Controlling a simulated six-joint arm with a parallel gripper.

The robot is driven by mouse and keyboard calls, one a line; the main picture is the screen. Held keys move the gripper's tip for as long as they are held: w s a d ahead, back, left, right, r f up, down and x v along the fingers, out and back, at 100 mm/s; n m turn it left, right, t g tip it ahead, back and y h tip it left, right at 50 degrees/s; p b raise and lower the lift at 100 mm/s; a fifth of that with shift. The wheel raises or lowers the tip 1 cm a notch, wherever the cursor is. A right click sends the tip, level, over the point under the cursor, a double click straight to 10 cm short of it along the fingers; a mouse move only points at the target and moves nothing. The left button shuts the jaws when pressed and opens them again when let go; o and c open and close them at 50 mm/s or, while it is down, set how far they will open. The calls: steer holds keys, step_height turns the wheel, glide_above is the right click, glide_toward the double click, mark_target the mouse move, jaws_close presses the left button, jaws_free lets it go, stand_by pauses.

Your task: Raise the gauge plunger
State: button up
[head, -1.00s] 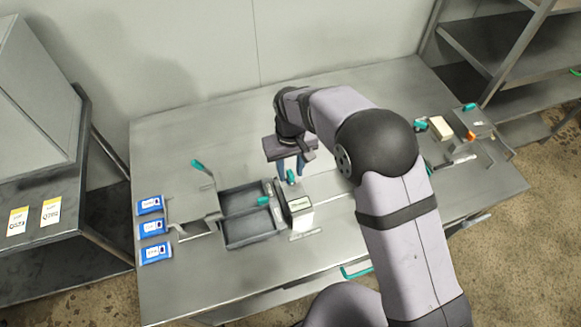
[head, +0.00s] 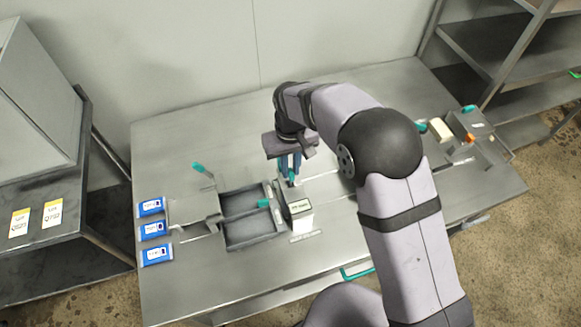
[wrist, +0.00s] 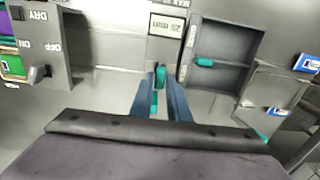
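The gauge plunger's teal knob (wrist: 160,77) stands between my fingertips in the wrist view, beside a grey block with a "25 min" label (wrist: 168,28). In the head view a little of the teal knob (head: 292,178) shows below the fingers. My gripper (head: 290,166) points down over it. In the wrist view the two blue-grey fingers of my gripper (wrist: 160,88) lie close on either side of the knob, with almost no gap, and appear shut on it. The plunger's lower part is hidden.
A grey open tray (head: 252,240) with a teal handle (head: 264,203) lies left of the block. Blue-and-white packs (head: 154,230) sit at the table's left, near a teal-tipped lever (head: 199,168). A switch box (wrist: 38,52) stands at the wrist view's left. The back table is clear.

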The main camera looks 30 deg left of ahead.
steer(key=shift+o, duration=1.2)
steer(key=shift+r, duration=0.2)
steer(key=shift+r+b, duration=1.35)
steer(key=shift+r, duration=2.3)
